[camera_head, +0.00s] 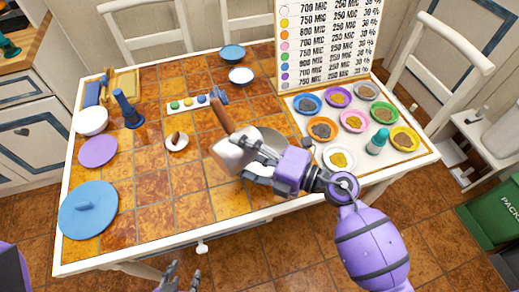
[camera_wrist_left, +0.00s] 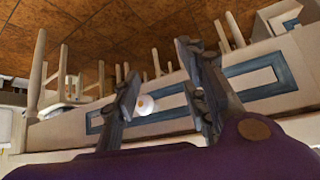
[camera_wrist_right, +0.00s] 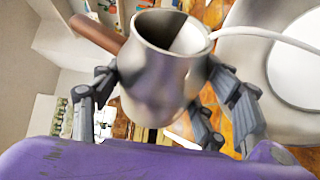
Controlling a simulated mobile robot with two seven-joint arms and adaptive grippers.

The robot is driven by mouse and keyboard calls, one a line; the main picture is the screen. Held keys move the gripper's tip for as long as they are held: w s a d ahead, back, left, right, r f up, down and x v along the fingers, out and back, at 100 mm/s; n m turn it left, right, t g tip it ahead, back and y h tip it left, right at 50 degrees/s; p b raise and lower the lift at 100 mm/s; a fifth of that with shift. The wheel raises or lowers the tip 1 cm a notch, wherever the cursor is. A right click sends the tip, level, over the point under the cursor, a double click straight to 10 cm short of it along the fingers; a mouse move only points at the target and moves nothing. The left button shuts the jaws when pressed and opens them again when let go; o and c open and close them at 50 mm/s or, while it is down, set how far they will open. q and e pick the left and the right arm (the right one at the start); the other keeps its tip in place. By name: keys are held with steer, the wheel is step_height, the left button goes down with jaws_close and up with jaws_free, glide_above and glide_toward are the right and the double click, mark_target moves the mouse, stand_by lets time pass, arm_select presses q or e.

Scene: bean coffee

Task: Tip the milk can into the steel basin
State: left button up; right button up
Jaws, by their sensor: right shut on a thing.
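A steel milk can (camera_head: 232,152) with a brown handle (camera_head: 221,115) is held by my right gripper (camera_head: 258,158) above the table. In the right wrist view the can (camera_wrist_right: 160,75) is between the fingers, its mouth facing up in the picture. The steel basin (camera_head: 272,138) is just behind the can and gripper, partly hidden. In the right wrist view the basin (camera_wrist_right: 240,65) is beside the can, with white inside. A thin white band (camera_wrist_right: 265,38) runs from the can's rim over the basin; I cannot tell what it is. My left gripper (camera_head: 180,280) is open and empty, below the table's front edge.
A tray (camera_head: 295,108) with several coloured bowls and a teal bottle (camera_head: 378,141) is at the right, before a menu board (camera_head: 330,40). A blue lid (camera_head: 90,207), purple disc (camera_head: 98,151) and white bowl (camera_head: 91,120) are at the left. The front middle of the table is clear.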

steer(key=shift+w, duration=0.3)
steer(key=shift+s+f+m, duration=0.15)
steer(key=shift+s+m, duration=0.05)
steer(key=shift+m, duration=0.1)
steer(key=shift+w+d, duration=0.1)
steer(key=shift+w, duration=0.15)
steer(key=shift+s+f+m+y, duration=0.1)
steer(key=shift+s+m+y, duration=0.05)
steer(key=shift+m+y, duration=0.15)
steer(key=shift+w+d, duration=0.15)
steer(key=shift+w, duration=0.05)
steer(key=shift+s+f, duration=0.1)
steer(key=shift+s, duration=0.05)
steer(key=shift+m, duration=0.3)
steer(key=shift+f+b, duration=0.1)
steer(key=shift+b, duration=0.2)
